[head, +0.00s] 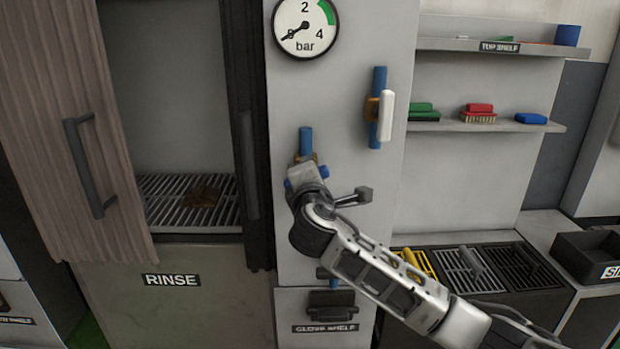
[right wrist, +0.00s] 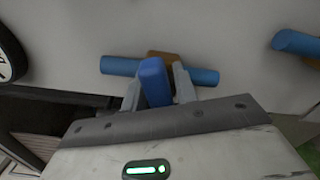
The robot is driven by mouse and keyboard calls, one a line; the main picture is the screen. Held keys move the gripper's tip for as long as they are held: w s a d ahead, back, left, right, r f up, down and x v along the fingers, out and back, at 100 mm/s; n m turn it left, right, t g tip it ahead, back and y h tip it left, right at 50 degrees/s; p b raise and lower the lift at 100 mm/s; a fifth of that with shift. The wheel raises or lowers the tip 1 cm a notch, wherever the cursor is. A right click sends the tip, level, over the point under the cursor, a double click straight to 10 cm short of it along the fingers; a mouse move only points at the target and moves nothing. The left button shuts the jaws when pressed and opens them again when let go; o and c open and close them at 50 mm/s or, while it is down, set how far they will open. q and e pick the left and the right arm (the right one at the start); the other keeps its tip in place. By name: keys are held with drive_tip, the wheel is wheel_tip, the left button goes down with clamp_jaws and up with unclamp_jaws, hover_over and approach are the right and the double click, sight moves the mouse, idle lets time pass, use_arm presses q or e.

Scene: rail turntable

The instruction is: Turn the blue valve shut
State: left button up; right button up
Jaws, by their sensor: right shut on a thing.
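The blue valve handle (right wrist: 155,82) sits between the two fingers of my right gripper (right wrist: 158,88) in the right wrist view. It looks set across its blue pipe (right wrist: 205,76), in front of a brass-coloured body (right wrist: 163,56). In the head view my right gripper (head: 306,170) covers most of this valve, and a small blue end of the handle (head: 325,172) shows at its right. The blue pipe (head: 306,141) stands upright above the gripper. My right gripper is shut on the blue handle. My left gripper is not in view.
A white-handled valve (head: 386,115) sits on another upright blue pipe (head: 379,80) to the upper right. A round gauge (head: 306,26) hangs above, its needle near 0. A rinse cabinet (head: 190,100) with an open wooden door (head: 75,130) is at the left. Shelves with brushes (head: 478,113) are at the right.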

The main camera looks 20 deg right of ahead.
drive_tip(key=shift+f+m+b, duration=0.15)
drive_tip(key=shift+m+b, duration=0.25)
drive_tip(key=shift+m, duration=0.7)
drive_tip(key=shift+f+m+b, duration=0.15)
drive_tip(key=shift+m+b, duration=0.25)
drive_tip(key=shift+m, duration=0.7)
drive_tip(key=o, duration=0.8)
drive_tip(key=shift+r, duration=0.1)
drive_tip(key=shift+s, duration=0.15)
drive_tip(key=b+v, duration=0.1)
drive_tip(key=v, duration=1.4)
drive_tip(key=shift+s+a, duration=0.15)
drive_tip(key=shift+s, duration=0.25)
